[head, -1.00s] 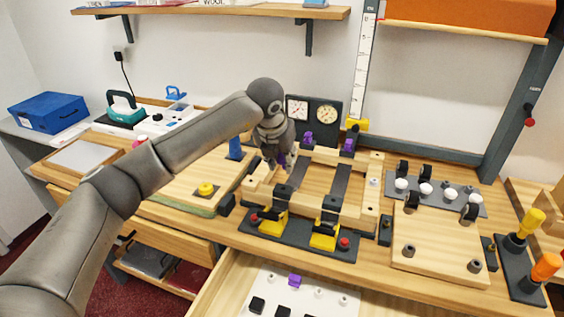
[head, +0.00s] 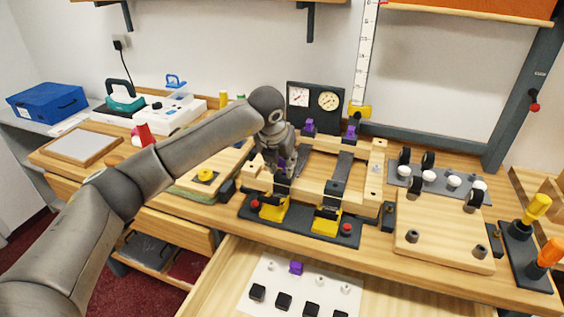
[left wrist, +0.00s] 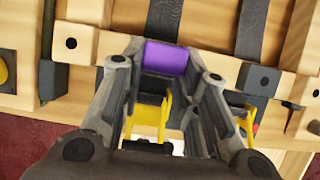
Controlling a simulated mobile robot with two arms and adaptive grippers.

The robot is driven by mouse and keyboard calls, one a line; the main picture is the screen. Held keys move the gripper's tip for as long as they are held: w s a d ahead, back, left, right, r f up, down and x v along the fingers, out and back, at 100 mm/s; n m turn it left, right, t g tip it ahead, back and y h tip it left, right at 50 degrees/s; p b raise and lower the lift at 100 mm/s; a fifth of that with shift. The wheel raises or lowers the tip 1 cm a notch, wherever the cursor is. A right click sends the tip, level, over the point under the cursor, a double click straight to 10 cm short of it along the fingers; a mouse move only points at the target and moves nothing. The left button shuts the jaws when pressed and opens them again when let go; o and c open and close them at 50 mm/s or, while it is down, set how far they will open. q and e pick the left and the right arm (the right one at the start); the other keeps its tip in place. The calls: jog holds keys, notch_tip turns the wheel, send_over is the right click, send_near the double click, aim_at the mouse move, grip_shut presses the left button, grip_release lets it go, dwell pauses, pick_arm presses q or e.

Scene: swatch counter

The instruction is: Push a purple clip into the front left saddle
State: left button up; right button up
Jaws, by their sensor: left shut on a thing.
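My left gripper (head: 280,168) is shut on a purple clip, which shows between its fingertips in the left wrist view (left wrist: 166,58). In the head view the fingers mostly hide the clip. The gripper is over the front left corner of the wooden frame (head: 300,194), close behind and above the dark front left saddle (head: 281,186). In the left wrist view a dark block and a yellow part (left wrist: 150,118) show just below the clip. Whether the clip touches the saddle I cannot tell. The front right saddle (head: 334,192) is empty. My right gripper is out of view.
Purple clips sit at the back left (head: 310,126) and back right (head: 350,132) of the frame. The open drawer below holds another purple clip (head: 296,267) and several black blocks.

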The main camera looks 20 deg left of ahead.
pick_arm(q)
jog(key=shift+r, duration=0.1)
dwell(0.6)
jog(key=shift+b, duration=0.45)
jog(key=shift+f, duration=0.3)
jog(key=shift+f+b, duration=0.25)
jog(key=shift+b, duration=0.2)
jog(key=shift+f, duration=0.15)
jog(key=shift+f+b, duration=0.2)
jog(key=shift+b, duration=0.15)
jog(key=shift+f+b, duration=0.1)
jog(key=shift+b, duration=0.3)
dwell(0.7)
jog(key=shift+s+f+b, duration=0.15)
jog(key=shift+f+b, duration=0.2)
jog(key=shift+f, duration=0.1)
dwell(0.5)
